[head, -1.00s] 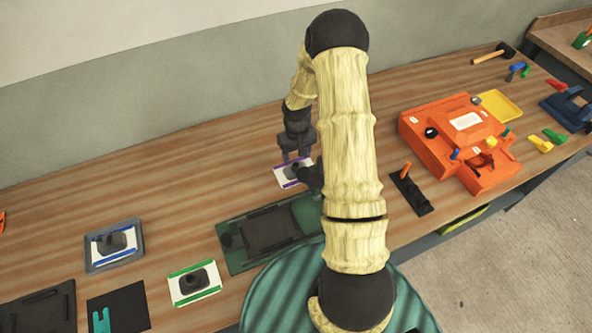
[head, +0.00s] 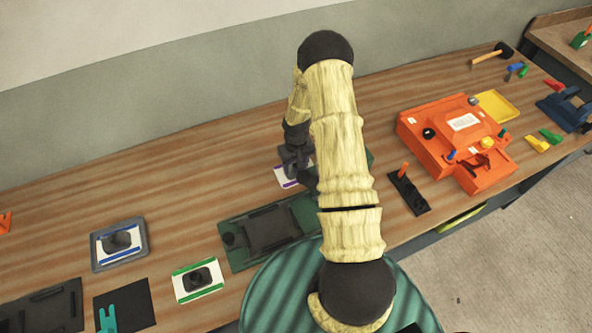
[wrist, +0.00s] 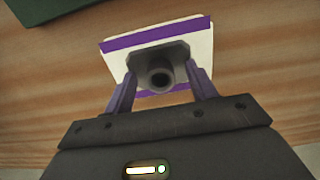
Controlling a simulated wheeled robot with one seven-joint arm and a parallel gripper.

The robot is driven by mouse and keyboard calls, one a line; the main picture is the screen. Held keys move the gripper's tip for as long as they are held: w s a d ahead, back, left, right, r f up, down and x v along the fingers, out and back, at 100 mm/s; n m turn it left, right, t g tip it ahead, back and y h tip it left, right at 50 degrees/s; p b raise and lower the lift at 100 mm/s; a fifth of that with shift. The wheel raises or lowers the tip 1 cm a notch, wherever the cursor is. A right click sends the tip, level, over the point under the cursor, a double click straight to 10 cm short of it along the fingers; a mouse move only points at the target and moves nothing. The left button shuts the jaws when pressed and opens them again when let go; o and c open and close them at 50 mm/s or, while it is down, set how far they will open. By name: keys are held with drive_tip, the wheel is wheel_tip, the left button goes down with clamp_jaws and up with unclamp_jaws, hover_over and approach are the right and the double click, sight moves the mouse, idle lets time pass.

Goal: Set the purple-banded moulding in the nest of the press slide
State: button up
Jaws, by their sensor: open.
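The purple-banded moulding (head: 287,180) is a white plate with purple stripes, lying on the bench behind the dark green fixture, partly hidden by my arm. In the wrist view the moulding (wrist: 200,42) shows a dark raised block with a round knob in the middle. My gripper (wrist: 160,76) is open, its two purple-grey fingers on either side of that block; contact cannot be told. In the head view my gripper (head: 299,168) is low over the moulding. An orange machine (head: 425,150) with a recessed front opening stands at the right; I cannot tell whether this is the press slide.
The dark green fixture (head: 233,257) lies in front of the moulding. A green-banded moulding (head: 182,289) and a blue-banded one in a grey tray (head: 96,252) lie left. A black strip with an orange peg (head: 410,195) and a yellow tray (head: 513,108) flank the machine. The back-left bench is clear.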

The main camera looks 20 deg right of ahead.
clamp_jaws()
idle(0.3)
wheel_tip(320, 180, up, 10)
drive_tip(key=b, duration=0.3)
idle(0.3)
drive_tip(key=shift+a, duration=0.1)
idle(0.4)
